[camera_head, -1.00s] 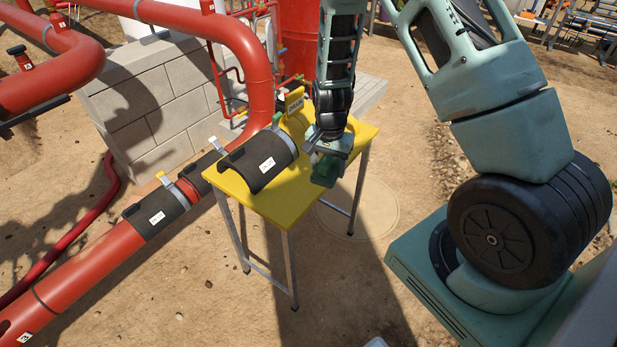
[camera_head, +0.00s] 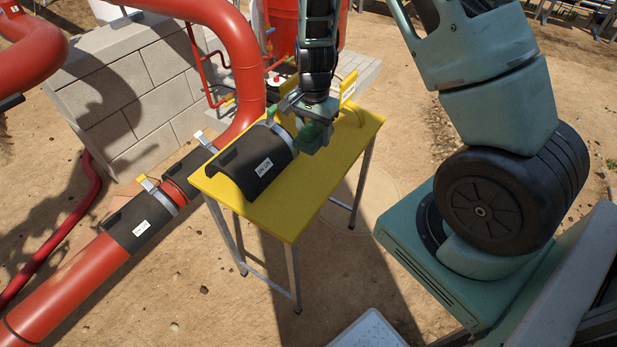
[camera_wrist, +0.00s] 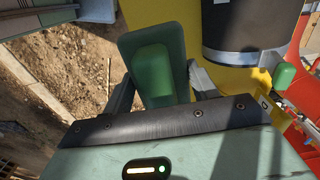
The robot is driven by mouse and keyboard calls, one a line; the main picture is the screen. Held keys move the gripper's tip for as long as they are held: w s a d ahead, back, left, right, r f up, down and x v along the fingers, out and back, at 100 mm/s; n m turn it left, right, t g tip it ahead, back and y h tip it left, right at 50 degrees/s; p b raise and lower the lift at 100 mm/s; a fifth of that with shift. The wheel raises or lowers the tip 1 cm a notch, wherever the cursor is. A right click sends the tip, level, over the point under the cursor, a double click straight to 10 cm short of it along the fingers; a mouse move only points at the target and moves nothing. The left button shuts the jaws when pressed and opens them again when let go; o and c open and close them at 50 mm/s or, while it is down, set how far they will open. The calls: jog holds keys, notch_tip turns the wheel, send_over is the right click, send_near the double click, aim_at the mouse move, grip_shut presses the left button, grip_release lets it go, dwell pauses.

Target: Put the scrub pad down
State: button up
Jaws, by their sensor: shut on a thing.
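The scrub pad (camera_wrist: 152,65) is a green block with a raised middle, held between the fingers of my gripper (camera_wrist: 158,90) in the wrist view. In the head view my gripper (camera_head: 308,118) points down over the yellow table (camera_head: 285,222), with the green pad (camera_head: 314,138) at its lower end. The pad is just right of the black half-shell (camera_head: 252,165) that lies on the table. I cannot tell whether the pad touches the table top.
Yellow tags and a green clamp (camera_head: 270,111) stand near the shell's far end. The red pipe (camera_head: 75,290) runs along the left, with a block wall (camera_head: 130,95) behind. The table's front right part is bare.

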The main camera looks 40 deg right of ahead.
jog(key=b, duration=0.5)
send_near(312, 179)
jog(key=shift+f+p, duration=0.9)
jog(key=shift+f, duration=2.3)
jog(key=shift+f, duration=0.1)
jog(key=shift+f, duration=0.1)
jog(key=o, duration=0.9)
jog(key=shift+o, duration=0.2)
